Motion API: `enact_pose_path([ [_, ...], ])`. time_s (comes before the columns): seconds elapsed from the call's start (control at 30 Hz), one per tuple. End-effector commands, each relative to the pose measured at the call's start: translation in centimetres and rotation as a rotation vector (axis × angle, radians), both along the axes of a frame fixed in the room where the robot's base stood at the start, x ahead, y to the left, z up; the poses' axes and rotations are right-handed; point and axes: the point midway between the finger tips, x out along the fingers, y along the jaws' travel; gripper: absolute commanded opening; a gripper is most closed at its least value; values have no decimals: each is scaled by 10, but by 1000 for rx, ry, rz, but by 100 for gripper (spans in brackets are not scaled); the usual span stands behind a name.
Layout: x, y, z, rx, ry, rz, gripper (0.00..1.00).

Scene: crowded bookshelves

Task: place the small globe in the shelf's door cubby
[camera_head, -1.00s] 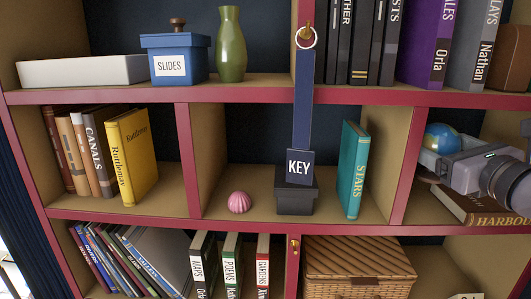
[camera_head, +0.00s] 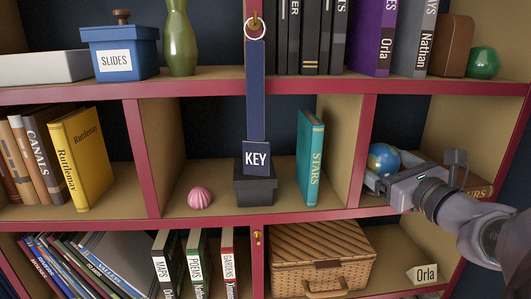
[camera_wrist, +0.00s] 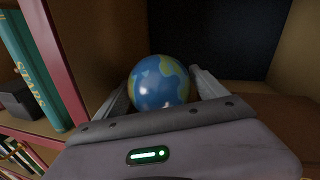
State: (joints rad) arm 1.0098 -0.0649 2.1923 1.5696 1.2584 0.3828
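The small globe (camera_head: 383,158), blue with yellow-green land, is in the front of the right-hand middle cubby, beside the divider. My gripper (camera_head: 384,172) reaches in from the right and is shut on it. In the wrist view the globe (camera_wrist: 160,82) sits between the two fingers (camera_wrist: 161,88), one against each side. Its underside is hidden by the gripper body. I cannot make out a door on any cubby in view.
A brown book (camera_head: 479,190) lies behind my gripper. Free floor shows around the shell.

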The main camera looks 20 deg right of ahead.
Motion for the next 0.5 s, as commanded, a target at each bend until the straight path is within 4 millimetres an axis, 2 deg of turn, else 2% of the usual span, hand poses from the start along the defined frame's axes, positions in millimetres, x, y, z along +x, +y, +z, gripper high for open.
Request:
enact_pose_path([
  [0.23,-1,0,6,0,0,0,82],
  [0.37,-23,0,2,-3,-2,-4,82],
  [0.5,-56,1,1,-3,-2,-6,82],
])
